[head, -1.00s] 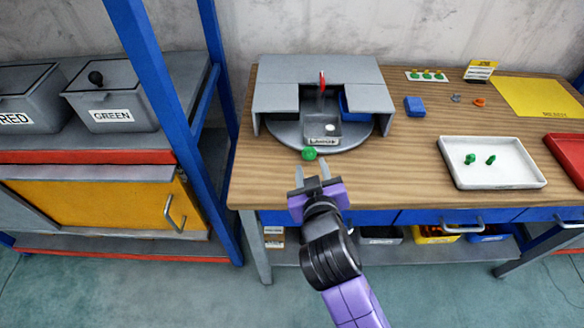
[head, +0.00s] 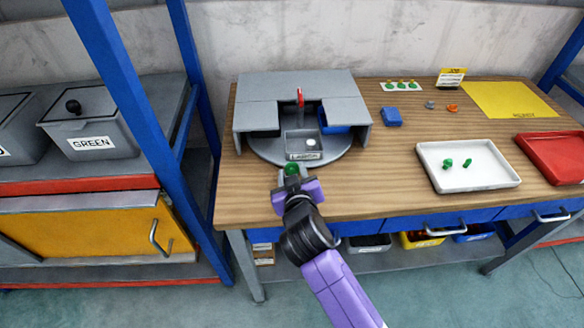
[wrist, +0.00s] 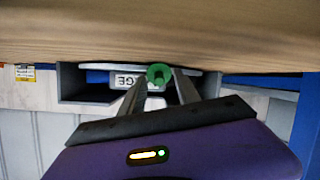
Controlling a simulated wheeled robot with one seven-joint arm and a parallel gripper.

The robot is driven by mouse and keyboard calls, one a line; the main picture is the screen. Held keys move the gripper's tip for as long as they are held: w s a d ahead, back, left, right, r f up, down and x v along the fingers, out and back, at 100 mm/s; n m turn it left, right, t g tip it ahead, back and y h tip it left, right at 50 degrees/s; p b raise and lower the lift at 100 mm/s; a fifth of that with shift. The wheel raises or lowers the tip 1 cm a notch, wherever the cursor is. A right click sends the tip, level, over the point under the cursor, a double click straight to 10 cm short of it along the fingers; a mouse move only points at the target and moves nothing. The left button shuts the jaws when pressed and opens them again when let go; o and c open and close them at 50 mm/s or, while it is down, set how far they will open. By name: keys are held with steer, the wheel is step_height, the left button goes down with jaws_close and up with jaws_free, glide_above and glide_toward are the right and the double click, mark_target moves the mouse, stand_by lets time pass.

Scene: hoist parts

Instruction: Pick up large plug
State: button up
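A green plug (head: 291,170) sits on the wooden bench, just in front of the round grey turntable; I take it for the large plug. In the wrist view the green plug (wrist: 159,73) shows its round end between the fingertips. My gripper (head: 292,177) is open, with one finger on each side of the plug. In the wrist view my gripper (wrist: 160,80) shows its fingers spread, and I cannot tell whether either one touches the plug. The plug's lower part is hidden behind my gripper in the head view.
A grey housing (head: 345,90) stands over the turntable (head: 262,152) behind the plug. A white tray (head: 435,181) holds small green parts, with a red tray (head: 560,150) at its right. A blue post (head: 150,130) stands left of the bench (head: 390,150).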

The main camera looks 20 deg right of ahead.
jaws_close()
step_height(320, 180, up, 20)
steer(key=shift+p, duration=0.3)
stand_by(0.4)
steer(key=shift+a+r+p, duration=0.1)
steer(key=shift+r+p, duration=0.05)
steer(key=shift+p, duration=0.15)
